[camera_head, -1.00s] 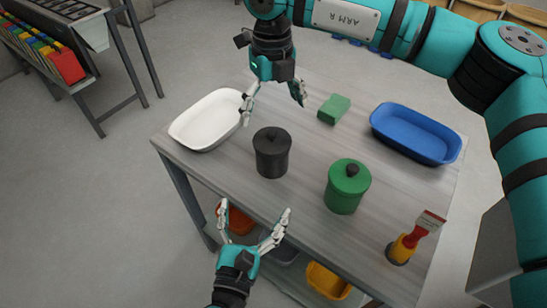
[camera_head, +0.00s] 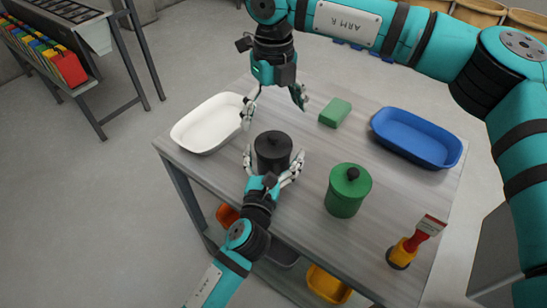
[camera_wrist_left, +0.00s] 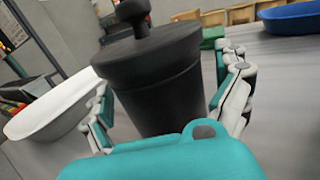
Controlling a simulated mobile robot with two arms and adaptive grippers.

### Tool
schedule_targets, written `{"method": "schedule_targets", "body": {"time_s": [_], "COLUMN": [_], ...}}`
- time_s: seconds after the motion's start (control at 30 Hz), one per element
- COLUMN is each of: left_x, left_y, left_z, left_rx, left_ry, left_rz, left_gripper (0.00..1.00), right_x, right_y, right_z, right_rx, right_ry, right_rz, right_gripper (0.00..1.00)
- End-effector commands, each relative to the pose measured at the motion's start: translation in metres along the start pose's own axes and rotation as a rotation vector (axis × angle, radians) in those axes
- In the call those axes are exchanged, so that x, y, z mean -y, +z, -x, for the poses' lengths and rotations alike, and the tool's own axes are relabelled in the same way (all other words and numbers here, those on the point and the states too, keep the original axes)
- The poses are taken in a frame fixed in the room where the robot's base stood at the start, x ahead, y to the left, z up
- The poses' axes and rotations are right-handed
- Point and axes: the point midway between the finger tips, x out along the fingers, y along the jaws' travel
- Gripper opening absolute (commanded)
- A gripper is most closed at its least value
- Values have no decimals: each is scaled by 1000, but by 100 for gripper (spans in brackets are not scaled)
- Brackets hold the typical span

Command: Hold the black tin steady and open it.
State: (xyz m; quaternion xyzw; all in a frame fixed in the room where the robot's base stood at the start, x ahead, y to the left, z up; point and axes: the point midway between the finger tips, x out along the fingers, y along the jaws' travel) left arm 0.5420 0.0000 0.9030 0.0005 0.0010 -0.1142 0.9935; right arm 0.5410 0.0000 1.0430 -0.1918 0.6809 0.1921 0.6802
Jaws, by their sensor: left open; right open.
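The black tin (camera_head: 272,150) stands upright on the table with its knobbed lid on. It fills the middle of the left wrist view (camera_wrist_left: 165,90). My left gripper (camera_head: 274,162) is open, with its fingers on either side of the tin's body; I cannot tell whether they touch it. In the left wrist view its fingers (camera_wrist_left: 168,95) flank the tin. My right gripper (camera_head: 276,100) is open and empty, pointing down above the table just behind the tin.
A green tin (camera_head: 346,194) stands to the right. A white tray (camera_head: 186,138) is to the left, a blue tray (camera_head: 416,152) to the back right. A green block (camera_head: 335,112) lies behind.

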Motion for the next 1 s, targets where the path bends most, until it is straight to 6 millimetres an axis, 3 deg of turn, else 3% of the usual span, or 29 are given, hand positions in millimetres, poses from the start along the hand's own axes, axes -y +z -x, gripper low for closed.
{"method": "schedule_targets", "body": {"time_s": [0.37,1.0], "left_x": [0,0], "left_y": [0,0], "left_z": [-6,-6], "left_rx": [0,1], "left_ry": [0,0], "left_rz": [1,1], "left_gripper": [100,18], "right_x": [0,0], "right_y": [0,0], "right_z": [0,0], "right_rx": [0,0], "right_ry": [0,0], "right_rz": [0,0], "right_gripper": [100,100]}}
